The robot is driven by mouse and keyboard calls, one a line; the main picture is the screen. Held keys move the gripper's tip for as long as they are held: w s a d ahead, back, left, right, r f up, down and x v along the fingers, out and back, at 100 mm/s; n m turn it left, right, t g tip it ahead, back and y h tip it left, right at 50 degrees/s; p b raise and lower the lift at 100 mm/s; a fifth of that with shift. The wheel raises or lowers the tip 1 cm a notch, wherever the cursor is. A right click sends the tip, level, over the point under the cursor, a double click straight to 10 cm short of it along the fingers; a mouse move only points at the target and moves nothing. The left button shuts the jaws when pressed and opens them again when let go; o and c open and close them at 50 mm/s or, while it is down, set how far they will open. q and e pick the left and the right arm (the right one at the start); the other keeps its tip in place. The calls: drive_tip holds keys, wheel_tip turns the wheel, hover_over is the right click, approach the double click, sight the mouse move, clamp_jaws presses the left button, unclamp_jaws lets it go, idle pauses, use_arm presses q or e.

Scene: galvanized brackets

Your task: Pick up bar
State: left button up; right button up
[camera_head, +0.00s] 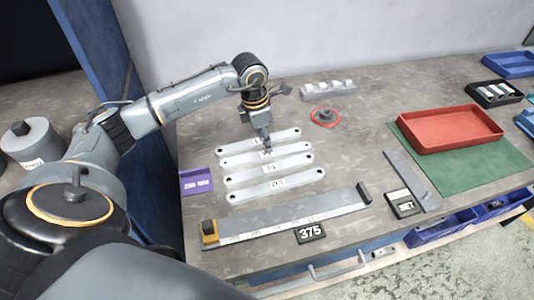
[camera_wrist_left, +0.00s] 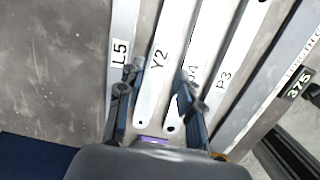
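Several pale metal bars with end holes lie side by side on the grey bench. In the left wrist view their labels read L5 (camera_wrist_left: 123,30), Y2 (camera_wrist_left: 172,25), one partly hidden ending in 4 (camera_wrist_left: 208,35) and P3 (camera_wrist_left: 240,45). In the head view the nearest bar (camera_head: 250,191) is in full view. My left gripper (camera_head: 267,148) points down over the middle of the upper bars. In the left wrist view its fingers (camera_wrist_left: 160,78) are apart, either side of the Y2 bar, with nothing held. Whether they touch a bar is unclear. My right gripper is not visible.
A measuring fixture (camera_head: 285,216) with a 375 sign (camera_head: 310,232) lies in front of the bars. A purple 250 MM block (camera_head: 197,181) is left. A red tray (camera_head: 450,128) on a green mat (camera_head: 475,175) and a flat bar near a SET sign (camera_head: 404,204) are right.

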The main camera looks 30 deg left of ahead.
sight(267, 155)
use_arm(q)
wheel_tip(267, 155, down, 4)
drive_tip(key=shift+d+r+p, duration=0.1)
drive_tip(key=shift+r+p, duration=0.05)
drive_tip(key=shift+p, duration=0.55)
drive_tip(key=shift+w+f, duration=0.15)
drive_tip(key=shift+f, duration=0.4)
clamp_jaws()
drive_tip(key=shift+r, duration=0.1)
